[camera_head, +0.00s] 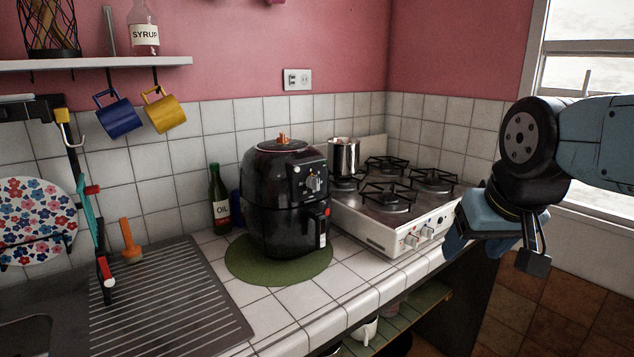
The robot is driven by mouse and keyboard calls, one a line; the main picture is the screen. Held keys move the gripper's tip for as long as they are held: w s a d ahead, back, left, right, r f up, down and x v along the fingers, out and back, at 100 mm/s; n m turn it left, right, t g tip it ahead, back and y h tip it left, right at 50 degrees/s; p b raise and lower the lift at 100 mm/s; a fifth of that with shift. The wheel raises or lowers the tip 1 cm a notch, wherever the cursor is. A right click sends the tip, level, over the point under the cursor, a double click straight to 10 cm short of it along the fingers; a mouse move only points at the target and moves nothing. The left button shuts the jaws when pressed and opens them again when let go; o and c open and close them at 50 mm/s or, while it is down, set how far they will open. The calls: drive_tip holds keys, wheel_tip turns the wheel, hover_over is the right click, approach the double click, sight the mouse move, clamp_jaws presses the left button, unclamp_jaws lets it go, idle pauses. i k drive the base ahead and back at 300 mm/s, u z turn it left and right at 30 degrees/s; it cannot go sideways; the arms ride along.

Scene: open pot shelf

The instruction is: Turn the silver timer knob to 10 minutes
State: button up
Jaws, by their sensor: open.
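A black air fryer (285,205) stands on a round green mat (240,262) on the tiled counter. Its silver timer knob (314,183) is on the upper front panel, facing right and toward me. The knob's pointer and the minute marks are too small to read. My gripper (497,245) is open at the right, in front of the counter's right end. It is well apart from the air fryer and touches nothing that I can see. One finger is partly hidden by the gripper body.
A white gas stove (385,237) with a steel pot (344,157) stands right of the air fryer. An oil bottle (219,200) is behind it at left. Blue (117,117) and yellow (164,112) mugs hang under the shelf (100,63). Counter in front of the mat is clear.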

sight(313, 181)
drive_tip(key=u, duration=0.4)
drive_tip(key=k, duration=0.9)
drive_tip(key=z, duration=0.4)
drive_tip(key=i, duration=0.5)
drive_tip(key=u, duration=0.1)
